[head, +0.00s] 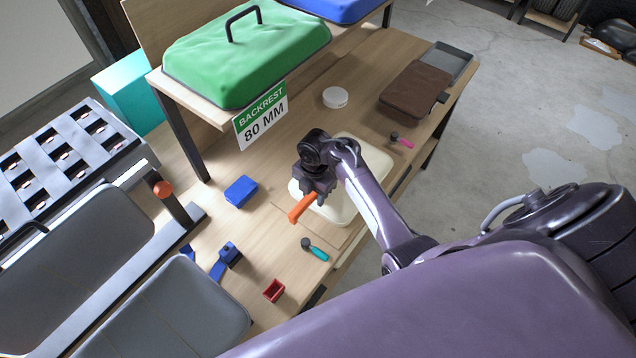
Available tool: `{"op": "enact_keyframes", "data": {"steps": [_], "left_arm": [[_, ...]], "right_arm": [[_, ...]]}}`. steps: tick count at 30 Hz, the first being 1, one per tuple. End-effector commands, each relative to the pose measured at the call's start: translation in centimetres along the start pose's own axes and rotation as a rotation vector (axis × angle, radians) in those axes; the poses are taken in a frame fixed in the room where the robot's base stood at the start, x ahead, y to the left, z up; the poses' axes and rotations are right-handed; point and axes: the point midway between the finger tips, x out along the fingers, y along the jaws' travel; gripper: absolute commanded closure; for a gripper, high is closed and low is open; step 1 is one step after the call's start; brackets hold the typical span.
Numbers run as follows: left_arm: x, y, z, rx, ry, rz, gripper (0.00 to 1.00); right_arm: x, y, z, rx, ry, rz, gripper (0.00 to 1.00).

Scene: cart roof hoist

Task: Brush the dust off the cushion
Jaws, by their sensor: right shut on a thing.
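A cream cushion (343,214) lies flat on the wooden workbench, partly hidden by my right gripper and forearm. My right gripper (316,194) is over the cushion's left part, pointing down. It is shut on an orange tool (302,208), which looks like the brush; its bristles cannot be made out. The orange tool sticks out to the lower left, across the cushion's left edge. I cannot tell whether it touches the cushion. No dust can be made out on the visible cushion surface. My left gripper is not in view.
On the bench (290,150) are a white round tin (335,97), a brown pad (415,88), a blue block (241,191), a teal-handled tool (317,252) and a red box (273,290).

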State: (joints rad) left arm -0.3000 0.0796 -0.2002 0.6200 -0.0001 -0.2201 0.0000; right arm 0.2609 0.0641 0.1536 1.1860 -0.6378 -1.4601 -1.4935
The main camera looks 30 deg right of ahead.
Motion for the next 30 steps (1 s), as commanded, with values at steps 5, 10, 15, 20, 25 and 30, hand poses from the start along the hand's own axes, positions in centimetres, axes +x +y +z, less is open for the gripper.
{"op": "enact_keyframes", "data": {"steps": [5,10,15,20,25,30], "left_arm": [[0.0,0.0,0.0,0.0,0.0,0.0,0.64],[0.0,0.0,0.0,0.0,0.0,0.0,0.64],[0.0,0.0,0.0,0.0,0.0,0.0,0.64],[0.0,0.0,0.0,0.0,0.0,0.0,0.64],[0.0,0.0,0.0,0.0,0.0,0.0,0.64],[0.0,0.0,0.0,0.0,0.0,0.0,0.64]], "right_arm": [[0.1,0.0,-1.4,-0.001,0.001,0.0,0.82],[0.1,0.0,-2.5,-0.001,0.001,0.0,0.82],[0.2,0.0,-3.7,-0.002,0.001,0.0,0.82],[0.2,0.0,-4.8,-0.002,0.0,0.0,0.82],[0.3,0.0,-5.9,-0.001,0.001,-0.001,0.82],[0.3,0.0,-6.4,-0.001,0.001,0.0,0.82]]}}
